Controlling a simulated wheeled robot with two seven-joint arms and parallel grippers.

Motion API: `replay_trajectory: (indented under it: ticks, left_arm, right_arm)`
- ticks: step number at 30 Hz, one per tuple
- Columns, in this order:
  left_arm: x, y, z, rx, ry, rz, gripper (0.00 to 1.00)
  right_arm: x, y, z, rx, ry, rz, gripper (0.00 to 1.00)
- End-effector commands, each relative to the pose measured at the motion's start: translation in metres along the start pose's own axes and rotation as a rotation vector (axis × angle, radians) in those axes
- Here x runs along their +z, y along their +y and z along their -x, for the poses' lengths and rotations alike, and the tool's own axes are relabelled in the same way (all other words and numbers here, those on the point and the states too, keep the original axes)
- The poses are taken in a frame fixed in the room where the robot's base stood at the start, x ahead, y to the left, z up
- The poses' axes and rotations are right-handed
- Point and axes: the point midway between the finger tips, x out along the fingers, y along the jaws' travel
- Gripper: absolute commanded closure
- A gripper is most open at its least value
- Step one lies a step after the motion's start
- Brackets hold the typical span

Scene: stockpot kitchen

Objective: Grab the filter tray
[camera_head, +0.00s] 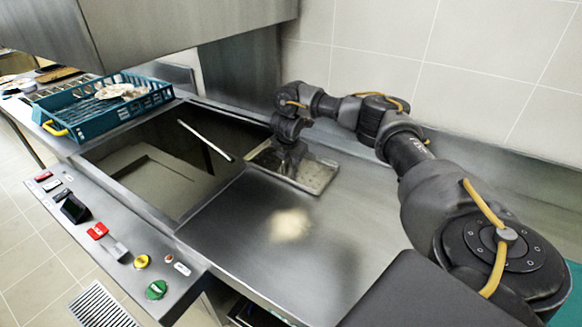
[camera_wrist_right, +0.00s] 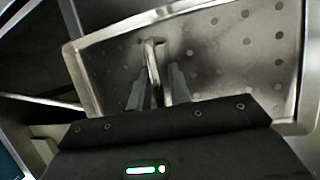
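The filter tray (camera_head: 318,176) is a shallow perforated metal tray lying at the back of the steel counter, right of the dark opening. In the right wrist view the tray (camera_wrist_right: 225,60) fills the upper part, and its upright loop handle (camera_wrist_right: 153,58) stands near its middle. My right gripper (camera_head: 288,163) points down over the tray's left part. In the wrist view its fingers (camera_wrist_right: 161,85) lie on either side of the handle. I cannot tell whether they press on it. My left gripper is not in view.
A blue dish rack (camera_head: 105,108) with plates stands left of the rectangular opening (camera_head: 160,165) in the counter. A metal bar (camera_head: 205,140) lies across that opening. Buttons and switches line the front panel (camera_head: 120,245). The counter in front of the tray is clear apart from a pale blurred patch (camera_head: 290,224).

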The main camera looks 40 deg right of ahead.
Motion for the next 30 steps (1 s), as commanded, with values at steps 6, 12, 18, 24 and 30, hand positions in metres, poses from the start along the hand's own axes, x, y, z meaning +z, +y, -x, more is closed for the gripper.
replay_trajectory:
  ticks: [6, 12, 18, 24, 30]
  left_arm:
    - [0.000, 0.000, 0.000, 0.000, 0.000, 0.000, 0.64]
    - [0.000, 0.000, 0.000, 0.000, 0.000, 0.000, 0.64]
    - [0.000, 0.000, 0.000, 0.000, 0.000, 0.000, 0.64]
    - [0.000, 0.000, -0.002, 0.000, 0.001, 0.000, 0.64]
    - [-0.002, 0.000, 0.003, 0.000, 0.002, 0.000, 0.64]
  right_arm:
    - [0.000, 0.000, 0.000, 0.000, 0.000, 0.000, 0.96]
    - [0.000, 0.000, 0.000, -0.001, 0.000, 0.000, 1.00]
    - [0.000, 0.000, 0.001, 0.000, 0.000, -0.001, 1.00]
    - [0.002, 0.001, 0.004, 0.001, 0.000, -0.001, 1.00]
    - [0.013, 0.008, 0.030, 0.005, -0.002, -0.001, 1.00]
